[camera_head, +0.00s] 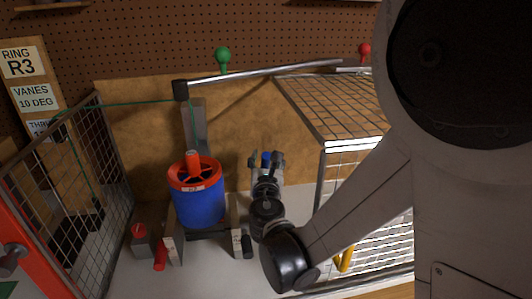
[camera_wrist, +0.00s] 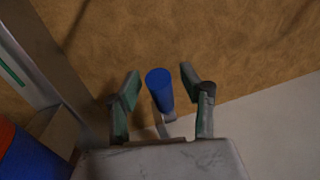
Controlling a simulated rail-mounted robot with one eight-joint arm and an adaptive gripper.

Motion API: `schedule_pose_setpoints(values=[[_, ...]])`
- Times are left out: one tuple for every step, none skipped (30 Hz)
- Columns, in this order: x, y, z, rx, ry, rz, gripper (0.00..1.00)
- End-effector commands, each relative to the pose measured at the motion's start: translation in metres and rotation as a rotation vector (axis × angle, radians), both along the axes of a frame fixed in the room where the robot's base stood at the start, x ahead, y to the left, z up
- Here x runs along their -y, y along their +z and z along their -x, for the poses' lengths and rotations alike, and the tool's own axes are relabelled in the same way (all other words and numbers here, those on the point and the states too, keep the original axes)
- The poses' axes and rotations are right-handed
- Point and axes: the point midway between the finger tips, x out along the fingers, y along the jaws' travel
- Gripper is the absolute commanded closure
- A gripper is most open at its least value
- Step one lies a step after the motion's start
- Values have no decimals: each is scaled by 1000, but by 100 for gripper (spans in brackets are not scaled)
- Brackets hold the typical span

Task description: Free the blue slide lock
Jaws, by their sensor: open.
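The blue slide lock (camera_wrist: 160,88) shows in the wrist view as a blue cylindrical knob between the two fingers of my gripper (camera_wrist: 162,93). Gaps show on both sides of the knob, so neither finger appears to touch it. In the head view, my gripper (camera_head: 266,160) is near the middle of the picture, right of the blue and orange ducted rotor. A small blue spot, the slide lock (camera_head: 266,156), shows between its fingers. The lock's base is mostly hidden by my gripper.
The ducted rotor (camera_head: 200,204) stands left of my arm, with a red-knobbed block (camera_head: 142,240) beside it. A wire-mesh cage (camera_head: 325,105) is at the right, and a mesh panel (camera_head: 75,175) at the left. A metal bar (camera_head: 260,73) crosses above.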

Motion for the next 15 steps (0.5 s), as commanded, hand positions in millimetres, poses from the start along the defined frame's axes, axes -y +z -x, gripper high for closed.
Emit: schedule_pose_setpoints(values=[[0,0,0,0,0,0,59],[0,0,0,0,0,0,59],[0,0,0,0,0,0,59],[0,0,0,0,0,0,59],[0,0,0,0,0,0,59],[0,0,0,0,0,0,59],[0,0,0,0,0,0,62],[0,0,0,0,0,0,66],[0,0,0,0,0,0,71],[0,0,0,0,0,0,75],[0,0,0,0,0,0,79],[0,0,0,0,0,0,85],[0,0,0,0,0,0,89],[0,0,0,0,0,0,93],[0,0,0,0,0,0,98]])
